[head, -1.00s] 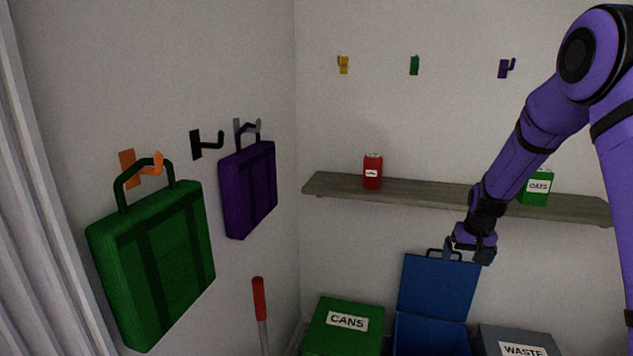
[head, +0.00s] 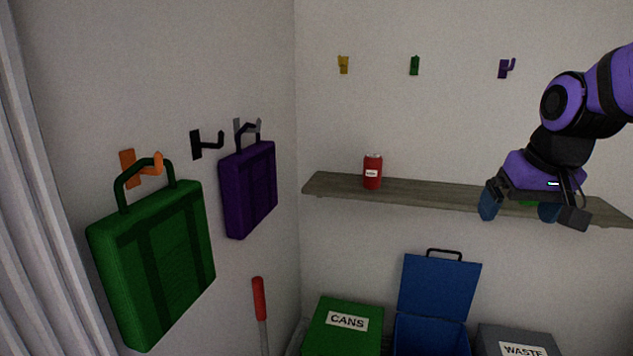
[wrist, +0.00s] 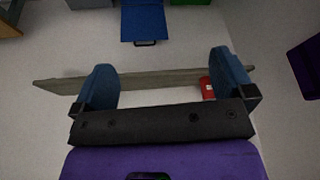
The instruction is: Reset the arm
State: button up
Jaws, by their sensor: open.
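My gripper (head: 520,212) is at the right of the head view, in front of the right part of the shelf. Its two blue fingers are spread apart and nothing is between them. In the wrist view the open fingers of my gripper (wrist: 162,88) show with the shelf (wrist: 160,78) beyond them. A green thing on the shelf is almost wholly hidden behind my gripper in the head view.
A red can (head: 372,172) stands on the wall shelf (head: 430,192). Below are a green CANS bin (head: 345,340), a blue bin with its lid up (head: 438,290) and a grey WASTE bin (head: 515,342). Green (head: 155,265) and purple (head: 248,190) bags hang on the left wall.

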jog(key=s+a+r+t, duration=0.1)
jog(key=s, duration=1.4)
jog(key=shift+s+a+r+n, duration=0.25)
jog(key=shift+a+r+n, duration=0.05)
dwell(0.9)
